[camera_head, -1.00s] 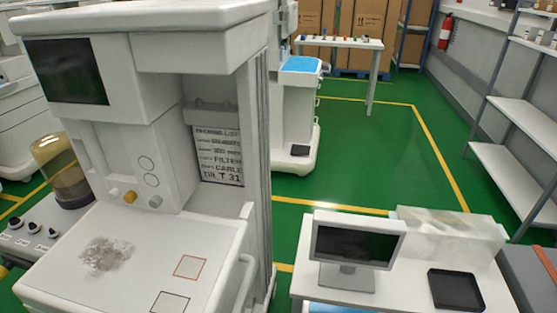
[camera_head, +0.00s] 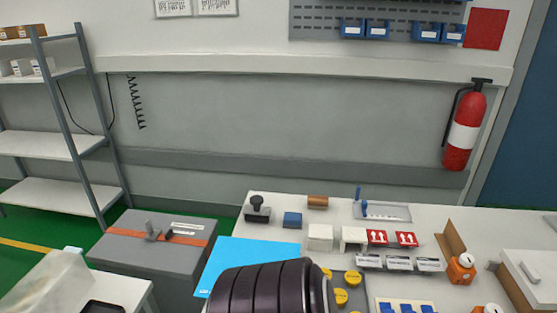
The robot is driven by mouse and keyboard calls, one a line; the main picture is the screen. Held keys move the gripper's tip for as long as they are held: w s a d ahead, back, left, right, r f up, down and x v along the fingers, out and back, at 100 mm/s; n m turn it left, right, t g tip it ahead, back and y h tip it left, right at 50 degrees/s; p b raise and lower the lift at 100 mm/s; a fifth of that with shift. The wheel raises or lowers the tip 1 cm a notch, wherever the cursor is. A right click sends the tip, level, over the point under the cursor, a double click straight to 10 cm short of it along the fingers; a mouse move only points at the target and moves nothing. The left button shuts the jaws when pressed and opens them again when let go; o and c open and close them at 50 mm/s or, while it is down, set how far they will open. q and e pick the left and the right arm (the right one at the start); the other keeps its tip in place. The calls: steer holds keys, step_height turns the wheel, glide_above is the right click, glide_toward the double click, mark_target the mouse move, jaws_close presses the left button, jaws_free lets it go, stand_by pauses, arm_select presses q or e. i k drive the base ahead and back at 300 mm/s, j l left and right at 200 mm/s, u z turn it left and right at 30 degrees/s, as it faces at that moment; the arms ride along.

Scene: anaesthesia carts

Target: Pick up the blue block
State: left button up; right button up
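A small blue block (camera_head: 292,219) sits on the white table (camera_head: 465,215), near its back left part. It stands between a dark stamp-like object (camera_head: 257,209) and a white block (camera_head: 320,237). Its top and front are visible and nothing covers it. Neither of my grippers is in view.
A dark ribbed cylinder (camera_head: 265,290) fills the bottom middle in front of the block. A light blue sheet (camera_head: 240,262) lies at the table's left. A brown block (camera_head: 317,202) is behind. A grey case (camera_head: 155,245) stands left. A fire extinguisher (camera_head: 464,130) hangs on the wall.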

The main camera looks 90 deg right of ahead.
mark_target(291, 220)
steer(key=z, duration=2.85)
